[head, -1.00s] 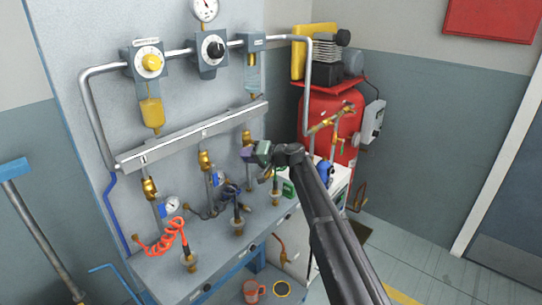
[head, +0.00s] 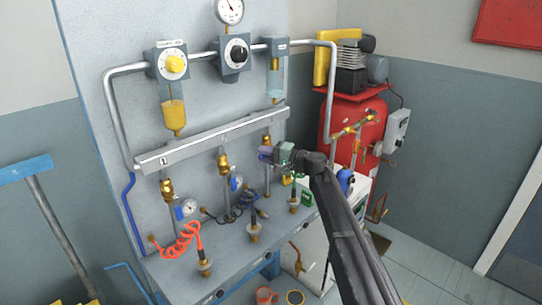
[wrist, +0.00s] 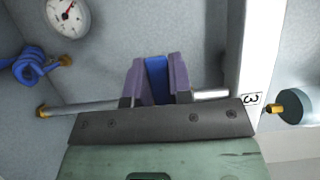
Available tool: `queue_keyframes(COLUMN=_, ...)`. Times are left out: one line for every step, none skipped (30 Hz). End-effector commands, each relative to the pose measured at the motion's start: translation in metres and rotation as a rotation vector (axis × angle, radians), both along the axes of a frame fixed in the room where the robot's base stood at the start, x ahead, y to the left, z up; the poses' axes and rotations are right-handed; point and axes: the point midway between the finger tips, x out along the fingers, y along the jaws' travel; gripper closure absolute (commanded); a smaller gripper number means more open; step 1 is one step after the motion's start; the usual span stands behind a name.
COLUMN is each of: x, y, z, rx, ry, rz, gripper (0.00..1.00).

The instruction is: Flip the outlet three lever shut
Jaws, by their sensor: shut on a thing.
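The outlet three lever (wrist: 156,72) is a blue bar in the wrist view. It stands between the two purple fingers of my gripper (wrist: 158,84), which are shut on it. A silver pipe (wrist: 212,94) runs behind the fingers, and a label marked 3 (wrist: 251,99) is on the white rail to the right. In the head view my gripper (head: 267,154) is at the right-hand drop, just below the grey manifold rail (head: 212,140). There the gripper hides the lever, so its angle is hard to tell.
In the wrist view a gauge (wrist: 68,16) and a coiled blue hose (wrist: 32,66) are at upper left. In the head view an orange coiled hose (head: 182,240) hangs at the left outlet. A red compressor tank (head: 358,128) stands right of the bench.

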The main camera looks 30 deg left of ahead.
Motion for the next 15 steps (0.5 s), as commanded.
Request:
queue_keyframes(x=-0.0006, y=0.0, z=0.0, rx=0.001, ry=0.004, rz=0.001, gripper=1.0)
queue_keyframes(x=-0.0007, y=0.0, z=0.0001, rx=0.001, ry=0.005, rz=0.001, gripper=1.0)
queue_keyframes(x=-0.0007, y=0.0, z=0.0001, rx=0.001, ry=0.005, rz=0.001, gripper=1.0)
queue_keyframes(x=-0.0006, y=0.0, z=0.0001, rx=0.001, ry=0.005, rz=0.001, gripper=1.0)
queue_keyframes(x=-0.0006, y=0.0, z=0.0001, rx=0.001, ry=0.005, rz=0.001, gripper=1.0)
queue_keyframes(x=-0.0005, y=-0.0001, z=0.0001, rx=0.001, ry=0.005, rz=0.0, gripper=1.0)
queue_keyframes(x=-0.0005, y=-0.0001, z=0.0002, rx=0.001, ry=0.005, rz=0.0, gripper=1.0)
queue_keyframes(x=-0.0005, y=-0.0001, z=0.0002, rx=0.001, ry=0.005, rz=0.0, gripper=1.0)
queue_keyframes(x=-0.0005, y=-0.0001, z=0.0002, rx=0.001, ry=0.005, rz=0.0, gripper=1.0)
queue_keyframes(x=-0.0005, y=-0.0001, z=0.0002, rx=0.001, ry=0.005, rz=0.0, gripper=0.79)
queue_keyframes(x=-0.0005, y=-0.0001, z=0.0002, rx=0.001, ry=0.005, rz=0.0, gripper=0.74)
queue_keyframes(x=-0.0005, y=-0.0001, z=0.0002, rx=0.001, ry=0.004, rz=0.0, gripper=0.68)
queue_keyframes(x=-0.0004, y=-0.0001, z=0.0002, rx=0.001, ry=0.004, rz=0.0, gripper=0.63)
queue_keyframes(x=-0.0004, y=-0.0001, z=0.0002, rx=0.001, ry=0.004, rz=0.0, gripper=0.59)
queue_keyframes(x=-0.0003, y=0.0, z=0.0002, rx=0.001, ry=0.004, rz=0.0, gripper=0.54)
